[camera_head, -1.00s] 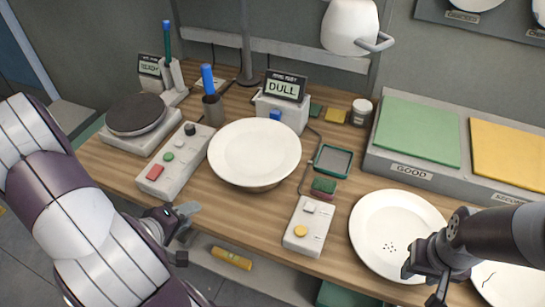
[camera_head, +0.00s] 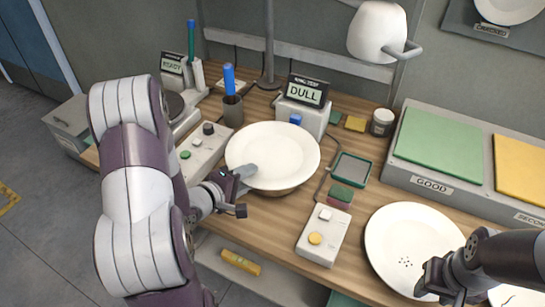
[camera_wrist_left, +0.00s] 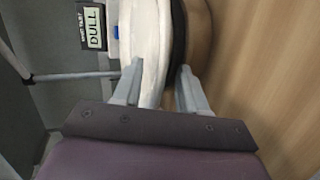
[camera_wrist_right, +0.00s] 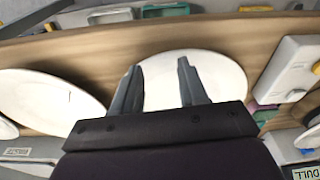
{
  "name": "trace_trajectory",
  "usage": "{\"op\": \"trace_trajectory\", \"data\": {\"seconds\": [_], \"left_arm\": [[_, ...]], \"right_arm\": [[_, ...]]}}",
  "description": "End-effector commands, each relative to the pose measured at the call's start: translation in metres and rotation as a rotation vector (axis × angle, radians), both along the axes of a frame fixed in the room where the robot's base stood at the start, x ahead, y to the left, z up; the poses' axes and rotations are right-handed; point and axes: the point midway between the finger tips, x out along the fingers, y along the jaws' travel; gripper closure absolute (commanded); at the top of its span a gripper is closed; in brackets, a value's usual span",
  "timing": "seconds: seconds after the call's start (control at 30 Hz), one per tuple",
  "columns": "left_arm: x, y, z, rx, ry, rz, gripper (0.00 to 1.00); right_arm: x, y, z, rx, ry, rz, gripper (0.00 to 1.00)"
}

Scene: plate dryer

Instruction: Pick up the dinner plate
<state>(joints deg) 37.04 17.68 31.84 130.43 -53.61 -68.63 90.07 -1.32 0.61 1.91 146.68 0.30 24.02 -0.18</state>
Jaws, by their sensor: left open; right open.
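A white dinner plate (camera_head: 272,150) rests on a round brown base (camera_head: 283,191) in the middle of the table, before the "DULL" display. My left gripper (camera_head: 243,180) is at its near left rim. In the left wrist view, the open fingers of my left gripper (camera_wrist_left: 160,88) stand on either side of the plate's rim (camera_wrist_left: 148,45), with no clear grip on it. A second white plate (camera_head: 400,235), with dark specks, lies at the right. My right gripper (camera_head: 440,288) is over its near right edge. In the right wrist view, my right gripper (camera_wrist_right: 160,82) is open and empty.
The "DULL" display (camera_head: 306,92) stands behind the plate. A button box (camera_head: 203,150) is to its left, and another with a yellow button (camera_head: 322,234) to its right. A sponge (camera_head: 341,195) and green-rimmed tray (camera_head: 352,169) lie nearby. The "GOOD" rack (camera_head: 432,184) is at back right.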

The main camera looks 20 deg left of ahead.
Motion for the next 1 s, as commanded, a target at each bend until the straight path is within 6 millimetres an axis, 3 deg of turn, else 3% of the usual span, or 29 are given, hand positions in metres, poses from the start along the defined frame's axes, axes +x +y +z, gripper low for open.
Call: {"op": "trace_trajectory", "data": {"seconds": [0.23, 0.33, 0.37, 1.0], "left_arm": [[0.0028, -0.0003, -0.0011, 0.001, 0.0, 0.002, 0.61], [0.0027, -0.0003, -0.0012, 0.001, 0.0, 0.002, 0.94], [0.0026, -0.0003, -0.0011, 0.001, 0.001, 0.002, 1.0], [0.0018, -0.001, -0.0023, 0.0, 0.003, 0.0, 1.0]], "right_arm": [[0.0, 0.0, -0.0002, 0.0, 0.0, 0.0, 0.57], [0.0, 0.0, -0.0002, 0.0, 0.0, 0.0, 0.57], [0.0, 0.0, -0.0002, 0.0, 0.0, 0.0, 0.57], [0.0, 0.0, -0.0005, 0.0, 0.0, 0.0, 0.57]]}}
